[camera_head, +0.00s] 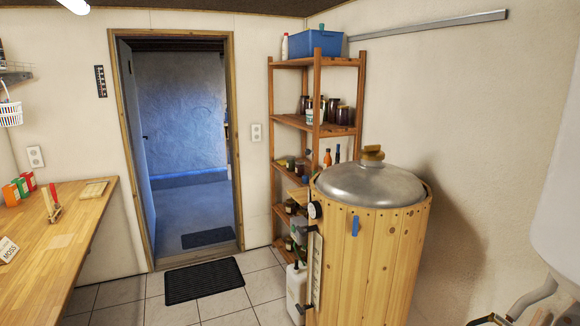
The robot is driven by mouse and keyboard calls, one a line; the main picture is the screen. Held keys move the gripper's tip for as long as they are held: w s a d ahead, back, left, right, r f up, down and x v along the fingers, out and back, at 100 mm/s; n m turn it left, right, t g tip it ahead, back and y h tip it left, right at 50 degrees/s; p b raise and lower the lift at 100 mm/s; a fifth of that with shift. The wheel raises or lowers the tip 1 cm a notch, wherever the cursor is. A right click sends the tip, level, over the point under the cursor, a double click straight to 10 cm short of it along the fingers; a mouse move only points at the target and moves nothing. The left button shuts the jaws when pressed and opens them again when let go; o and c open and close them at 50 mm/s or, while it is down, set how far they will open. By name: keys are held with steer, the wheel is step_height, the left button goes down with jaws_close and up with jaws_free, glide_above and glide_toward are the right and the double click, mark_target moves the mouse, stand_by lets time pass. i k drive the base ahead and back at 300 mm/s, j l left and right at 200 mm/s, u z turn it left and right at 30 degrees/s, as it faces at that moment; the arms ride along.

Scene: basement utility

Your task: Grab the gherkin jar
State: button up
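Several jars stand on the wooden shelf rack (317,90) beyond the wood-clad tank. On its upper-middle shelf are dark jars (344,115) and a pale container with a green marking (310,116). Smaller jars (299,168) stand on the shelf below, and more jars (291,206) stand lower down. I cannot tell which one is the gherkin jar at this size. The tank hides the right part of the lower shelves.
A wood-clad tank with a metal lid (368,250) stands in front of the rack. A white canister (296,290) is beside it. A wooden workbench (62,240) is at left. Tiled floor with a black mat (204,281) lies before the open doorway (185,150).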

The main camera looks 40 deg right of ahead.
mark_target(291, 161)
steer(key=i+z, duration=0.15)
steer(key=i, duration=1)
steer(key=i+j+z, duration=0.15)
steer(key=i, duration=1.05)
steer(key=i+z, duration=0.15)
steer(key=i, duration=0.55)
steer(key=i+z, duration=0.15)
steer(key=i, duration=0.5)
steer(key=i+j+z, duration=0.15)
steer(key=i, duration=0.55)
steer(key=i+l+z, duration=0.1)
steer(key=i+z, duration=0.65)
steer(key=z, duration=0.2)
steer(key=i+j+z, duration=0.15)
steer(key=i+z, duration=0.3)
steer(key=i+j+z, duration=0.25)
steer(key=z, duration=0.2)
steer(key=i+j+z, duration=0.25)
